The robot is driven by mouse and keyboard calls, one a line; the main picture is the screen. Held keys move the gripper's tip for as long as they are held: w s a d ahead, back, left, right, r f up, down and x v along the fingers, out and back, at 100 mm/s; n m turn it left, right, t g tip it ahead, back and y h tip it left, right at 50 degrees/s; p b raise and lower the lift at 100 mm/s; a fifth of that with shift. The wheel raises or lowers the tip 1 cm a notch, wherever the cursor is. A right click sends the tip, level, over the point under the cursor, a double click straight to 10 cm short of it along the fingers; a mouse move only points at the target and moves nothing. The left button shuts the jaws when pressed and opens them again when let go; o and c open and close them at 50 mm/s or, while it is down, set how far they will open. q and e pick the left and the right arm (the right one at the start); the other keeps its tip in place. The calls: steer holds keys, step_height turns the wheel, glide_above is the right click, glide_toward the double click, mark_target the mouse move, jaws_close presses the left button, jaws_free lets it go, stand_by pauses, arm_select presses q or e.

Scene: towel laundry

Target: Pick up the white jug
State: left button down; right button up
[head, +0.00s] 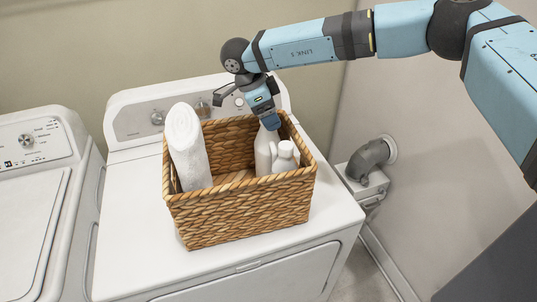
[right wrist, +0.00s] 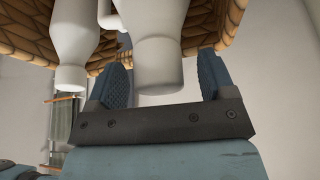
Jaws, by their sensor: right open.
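Two white containers stand together at the right end of a wicker basket (head: 240,215). My right gripper (head: 270,122) points down at the taller one's top. In the right wrist view the open fingers (right wrist: 160,85) straddle the wide neck of one container (right wrist: 150,45), with gaps at both sides. The narrower-necked other container (right wrist: 72,40) is outside them, to the left. My left gripper is out of view.
A rolled white towel (head: 187,148) stands at the basket's left end. The basket sits on a white machine (head: 130,235), with its control panel behind. Another white machine (head: 30,225) is at left. A grey duct elbow (head: 368,160) and wall are at right.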

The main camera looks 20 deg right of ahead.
jaws_close()
steer(key=shift+a+r, duration=0.1)
stand_by(0.4)
